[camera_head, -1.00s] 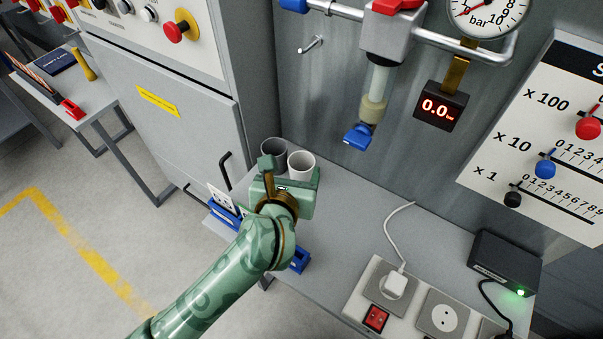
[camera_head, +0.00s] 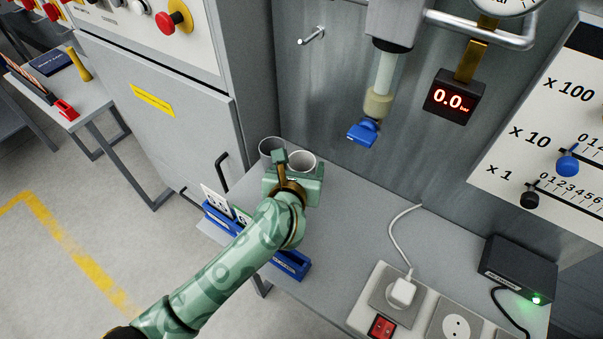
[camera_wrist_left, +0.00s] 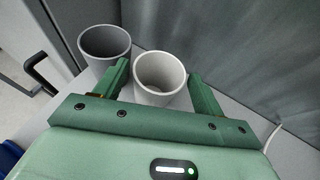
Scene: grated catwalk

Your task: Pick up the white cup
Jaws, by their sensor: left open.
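The white cup (camera_head: 302,160) stands upright on the grey table, close to the back wall. In the left wrist view the white cup (camera_wrist_left: 160,78) is between the two green fingers of my left gripper (camera_wrist_left: 158,80), which is open, with a gap beside the right finger. In the head view my left gripper (camera_head: 292,170) covers the cup's lower part. A grey cup (camera_head: 269,148) stands just left of the white one. It also shows in the left wrist view (camera_wrist_left: 104,44), just outside the left finger. My right gripper is not in view.
A blue rack (camera_head: 290,264) with white cards is at the table's left edge. A grey cabinet (camera_head: 165,130) stands to the left. A socket strip (camera_head: 420,310) and a black box (camera_head: 518,270) are at the right.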

